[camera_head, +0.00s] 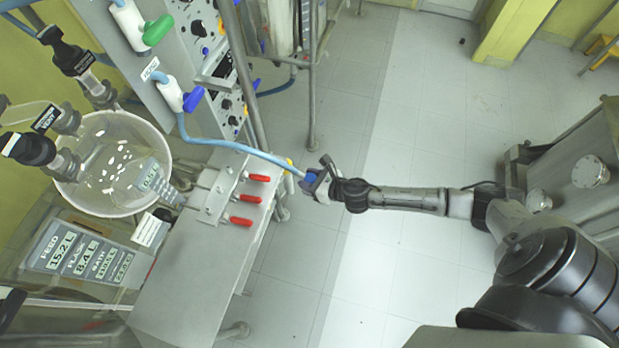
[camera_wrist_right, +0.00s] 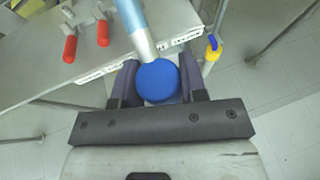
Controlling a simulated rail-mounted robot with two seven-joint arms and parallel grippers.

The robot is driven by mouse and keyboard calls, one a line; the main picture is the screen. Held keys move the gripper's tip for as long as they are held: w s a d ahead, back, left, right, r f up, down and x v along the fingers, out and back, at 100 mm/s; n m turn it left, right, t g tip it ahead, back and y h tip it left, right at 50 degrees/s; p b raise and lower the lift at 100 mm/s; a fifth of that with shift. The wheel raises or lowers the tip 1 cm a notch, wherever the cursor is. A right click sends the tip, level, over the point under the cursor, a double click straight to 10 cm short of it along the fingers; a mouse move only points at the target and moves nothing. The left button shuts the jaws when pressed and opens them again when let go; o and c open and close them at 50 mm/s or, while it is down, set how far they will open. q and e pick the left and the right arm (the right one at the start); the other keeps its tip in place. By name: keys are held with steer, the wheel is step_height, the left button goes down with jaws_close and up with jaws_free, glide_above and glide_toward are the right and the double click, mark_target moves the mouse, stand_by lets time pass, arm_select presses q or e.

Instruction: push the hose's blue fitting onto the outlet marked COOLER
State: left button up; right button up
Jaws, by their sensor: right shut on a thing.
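A light blue hose (camera_head: 235,147) runs from the panel, over the bench, to my right gripper. My right gripper (camera_head: 316,182) is shut on the hose's blue fitting (camera_head: 308,181), just off the bench's right edge. In the right wrist view the round blue fitting (camera_wrist_right: 157,80) sits between the dark jaws, with a metal sleeve and the hose (camera_wrist_right: 133,18) above it. A metal block with three red-handled valves (camera_head: 250,198) is on the bench, left of the gripper. No label reading COOLER is legible, so I cannot tell which outlet it is. My left gripper is not in view.
A panel with green (camera_head: 158,30) and blue (camera_head: 193,98) valve handles stands behind the bench (camera_head: 180,290). A glass vessel (camera_head: 112,160) is at left. A yellow and blue part (camera_wrist_right: 212,46) is near the bench edge. The floor (camera_head: 390,150) right of the bench is clear.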

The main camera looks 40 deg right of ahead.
steer(key=shift+r+p, duration=1.1)
steer(key=shift+r, duration=0.35)
steer(key=shift+r+p, duration=0.3)
steer(key=shift+p, duration=0.1)
stand_by(0.5)
